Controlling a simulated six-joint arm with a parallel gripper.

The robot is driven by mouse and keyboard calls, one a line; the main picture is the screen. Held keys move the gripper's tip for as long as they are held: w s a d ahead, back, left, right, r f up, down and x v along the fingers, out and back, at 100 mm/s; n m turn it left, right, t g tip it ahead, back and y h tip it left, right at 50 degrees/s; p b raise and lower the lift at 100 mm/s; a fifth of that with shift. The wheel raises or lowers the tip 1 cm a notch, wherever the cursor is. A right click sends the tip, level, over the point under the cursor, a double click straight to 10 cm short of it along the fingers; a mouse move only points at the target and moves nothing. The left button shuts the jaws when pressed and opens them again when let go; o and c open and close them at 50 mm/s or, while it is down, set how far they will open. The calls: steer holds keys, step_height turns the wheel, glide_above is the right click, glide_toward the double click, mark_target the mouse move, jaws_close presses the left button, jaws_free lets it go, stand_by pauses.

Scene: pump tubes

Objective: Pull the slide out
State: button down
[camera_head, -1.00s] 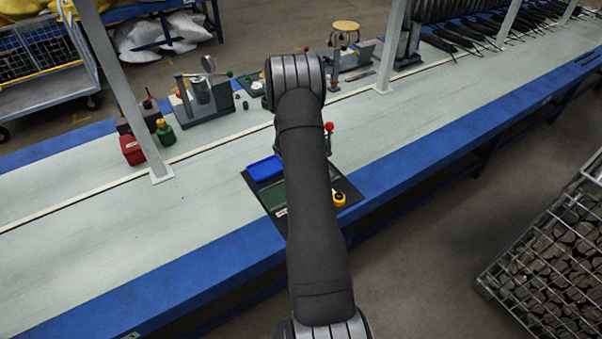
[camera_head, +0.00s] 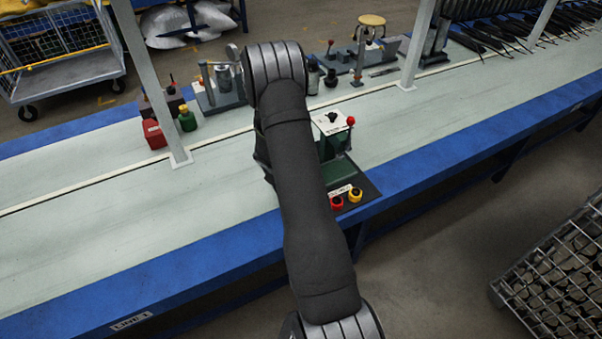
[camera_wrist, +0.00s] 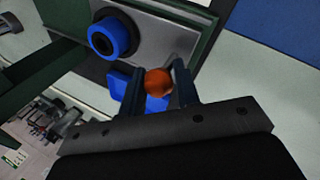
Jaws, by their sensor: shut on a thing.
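My gripper (camera_wrist: 160,88) shows in the wrist view, its two fingers shut on a round orange-red knob (camera_wrist: 158,82). Beyond the knob is a grey plate (camera_wrist: 165,45) carrying a blue ring with a dark centre (camera_wrist: 110,37). A blue part (camera_wrist: 118,80) sits behind the fingers. I cannot tell for sure which of these parts is the slide. In the head view, my arm hides the gripper and the knob. A green device with a white top (camera_head: 331,123) and a red ball (camera_head: 350,121) stands just right of my arm.
A dark board (camera_head: 365,188) with red (camera_head: 336,203) and yellow (camera_head: 355,195) buttons lies at the bench's front edge. A white post (camera_head: 150,85) rises left of my arm. The bench surface (camera_head: 90,220) is clear at left.

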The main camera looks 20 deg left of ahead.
steer(key=shift+s+a, duration=0.2)
steer(key=shift+a, duration=0.05)
steer(key=c, duration=1.1)
jaws_free()
steer(key=shift+s+r, duration=0.1)
steer(key=shift+r, duration=0.35)
steer(key=v, duration=1.6)
steer(key=shift+s+r, duration=0.15)
steer(key=shift+r, duration=0.05)
steer(key=shift+f, duration=0.1)
steer(key=x, duration=1.7)
steer(key=shift+f, duration=0.1)
